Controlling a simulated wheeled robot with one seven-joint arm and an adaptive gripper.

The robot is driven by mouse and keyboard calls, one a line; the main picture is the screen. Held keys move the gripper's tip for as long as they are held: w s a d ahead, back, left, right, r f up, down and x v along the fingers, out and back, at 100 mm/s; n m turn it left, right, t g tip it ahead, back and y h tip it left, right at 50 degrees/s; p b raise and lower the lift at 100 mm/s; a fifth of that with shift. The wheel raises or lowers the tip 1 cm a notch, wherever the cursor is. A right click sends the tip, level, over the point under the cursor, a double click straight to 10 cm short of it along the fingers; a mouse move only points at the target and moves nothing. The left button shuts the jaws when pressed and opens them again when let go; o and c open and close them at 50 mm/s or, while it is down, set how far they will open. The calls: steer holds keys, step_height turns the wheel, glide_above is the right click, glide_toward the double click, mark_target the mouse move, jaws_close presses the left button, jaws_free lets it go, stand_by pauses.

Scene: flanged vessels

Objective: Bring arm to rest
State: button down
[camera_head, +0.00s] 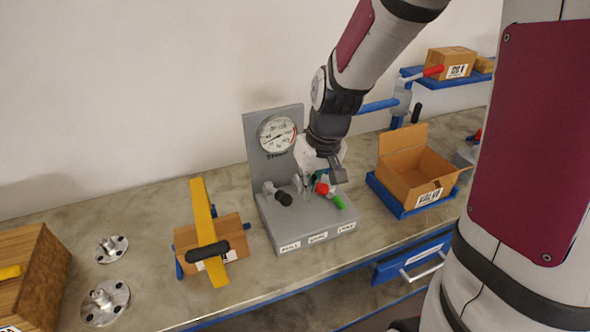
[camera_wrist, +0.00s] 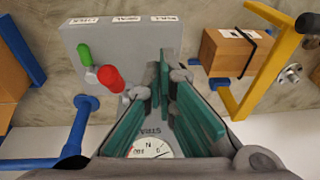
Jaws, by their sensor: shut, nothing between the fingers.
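My gripper (camera_head: 318,183) hangs from my arm over the grey gauge stand, close to its red knob, in the head view. Its teal fingers (camera_wrist: 164,82) reach over the stand in the wrist view and hold nothing. The grey stand (camera_head: 308,238) has a round dial gauge (camera_head: 278,134) on its upright back plate. A black-ended lever (camera_head: 283,198), a red knob (camera_head: 322,188) and a green knob (camera_head: 339,202) sit on its base. Red (camera_wrist: 110,77) and green (camera_wrist: 84,54) knobs also show left of the fingers in the wrist view. Whether the fingers touch the stand is unclear.
An open cardboard box (camera_head: 413,180) sits on a blue tray right of the stand. Metal flanges (camera_head: 104,302) lie farther left. A blue drawer (camera_head: 412,258) is at the bench front. A blue bar (camera_head: 378,105) is behind.

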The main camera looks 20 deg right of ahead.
steer(key=shift+r, duration=0.1)
steer(key=s+a+r+t+h+b, duration=0.1)
steer(key=s+a+r+t+b, duration=0.1)
steer(key=s+r, duration=1.1)
step_height(320, 180, up, 2)
steer(key=shift+s+a+r+t, duration=0.1)
steer(key=shift+s+a+t, duration=0.1)
steer(key=shift+s+t, duration=0.35)
steer(key=shift+w, duration=0.25)
stand_by(0.9)
